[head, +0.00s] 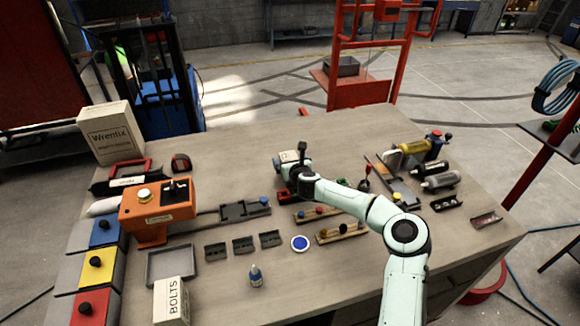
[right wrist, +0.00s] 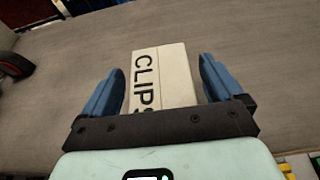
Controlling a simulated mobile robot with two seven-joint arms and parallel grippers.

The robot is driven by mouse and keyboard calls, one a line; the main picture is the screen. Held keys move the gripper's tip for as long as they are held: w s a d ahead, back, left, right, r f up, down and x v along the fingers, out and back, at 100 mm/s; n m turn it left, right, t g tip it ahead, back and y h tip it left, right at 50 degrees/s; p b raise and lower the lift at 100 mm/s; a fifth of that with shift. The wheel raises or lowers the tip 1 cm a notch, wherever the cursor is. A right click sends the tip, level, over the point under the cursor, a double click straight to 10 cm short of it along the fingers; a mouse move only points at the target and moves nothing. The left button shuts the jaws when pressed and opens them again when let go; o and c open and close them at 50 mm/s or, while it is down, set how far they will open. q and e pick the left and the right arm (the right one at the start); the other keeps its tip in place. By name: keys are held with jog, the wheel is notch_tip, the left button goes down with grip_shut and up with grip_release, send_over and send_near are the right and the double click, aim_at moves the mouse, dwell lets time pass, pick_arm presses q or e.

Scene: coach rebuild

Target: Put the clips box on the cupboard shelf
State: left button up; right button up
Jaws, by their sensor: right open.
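The clips box (right wrist: 160,78) is a cream box with black "CLIPS" lettering, lying on the grey-brown worktop in the right wrist view. My right gripper (right wrist: 160,88) has its two blue fingers open on either side of it, with gaps showing. In the head view, a small pale block (head: 287,157) at the end of my right arm seems to be this box, partly covered by my wrist. The fingers are hard to make out there. My left gripper is out of view. I cannot make out a cupboard shelf in these frames.
The workbench (head: 235,155) has free room left of my right arm. A Wrenlix box (head: 108,135), an orange device (head: 155,212), a bolts box (head: 172,300) and a grey tray (head: 170,264) stand on the left. Bottles and small parts crowd the right. A red trolley (head: 360,92) stands behind.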

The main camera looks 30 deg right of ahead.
jog(key=shift+s+f, duration=0.1)
jog(key=shift+s, duration=0.25)
jog(key=c, duration=1.3)
notch_tip(320, 180, up, 10)
jog(key=shift+f+p, duration=0.2)
jog(key=shift+p, duration=0.35)
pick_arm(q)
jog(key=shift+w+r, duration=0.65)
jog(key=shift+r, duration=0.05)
pick_arm(e)
notch_tip(320, 180, up, 10)
jog(key=shift+r, duration=0.25)
